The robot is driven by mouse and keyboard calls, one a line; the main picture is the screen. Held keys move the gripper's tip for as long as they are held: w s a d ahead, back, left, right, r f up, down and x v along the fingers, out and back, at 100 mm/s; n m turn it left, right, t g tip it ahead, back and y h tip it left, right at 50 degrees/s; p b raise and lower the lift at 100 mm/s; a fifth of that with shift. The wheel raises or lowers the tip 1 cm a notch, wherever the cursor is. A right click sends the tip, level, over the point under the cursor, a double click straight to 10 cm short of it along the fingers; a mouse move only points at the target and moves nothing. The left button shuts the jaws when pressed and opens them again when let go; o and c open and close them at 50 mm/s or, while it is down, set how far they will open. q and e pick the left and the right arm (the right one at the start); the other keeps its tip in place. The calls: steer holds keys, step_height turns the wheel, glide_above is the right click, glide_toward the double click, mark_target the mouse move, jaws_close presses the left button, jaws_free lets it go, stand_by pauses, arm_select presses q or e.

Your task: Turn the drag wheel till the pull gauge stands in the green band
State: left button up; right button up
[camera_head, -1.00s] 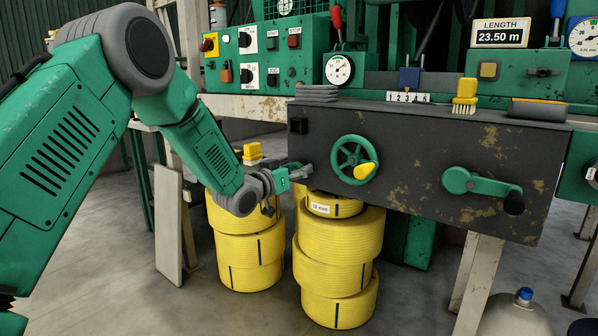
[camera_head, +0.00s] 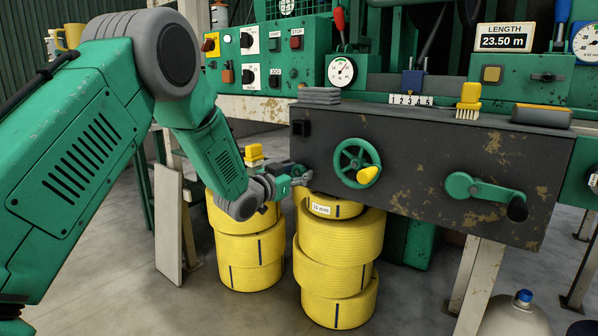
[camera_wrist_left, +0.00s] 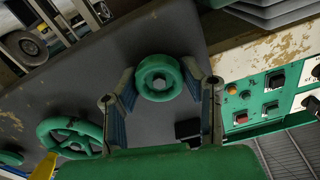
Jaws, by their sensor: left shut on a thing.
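In the left wrist view, a small green wheel (camera_wrist_left: 160,77) on the dark panel sits between the two fingers of my left gripper (camera_wrist_left: 161,82), which are shut on its rim. In the head view my left gripper (camera_head: 299,178) is at the panel's lower left corner and hides this wheel. A larger spoked green wheel with a yellow knob (camera_head: 357,163) is to its right on the panel, apart from the gripper. A white round gauge (camera_head: 341,71) stands above the panel; its needle leans to the upper right, and its bands are too small to read. My right gripper is out of view.
The dark panel (camera_head: 420,160) also carries a green crank (camera_head: 485,189) at right. Yellow hose coils (camera_head: 340,235) are stacked below the gripper. A switch box (camera_head: 268,55) is behind.

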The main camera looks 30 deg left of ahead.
arm_select(q)
steer(key=m, duration=0.2)
steer(key=f+m, duration=0.1)
steer(key=m, duration=0.2)
steer(key=shift+s+m+p, duration=0.15)
steer(key=shift+m+p, duration=0.15)
steer(key=m, duration=0.5)
steer(key=shift+m, duration=0.4)
steer(key=shift+d+m, duration=0.1)
steer(key=shift+m, duration=0.2)
steer(key=o, duration=0.9)
steer(key=shift+o, duration=1.4)
steer(key=shift+r, duration=0.15)
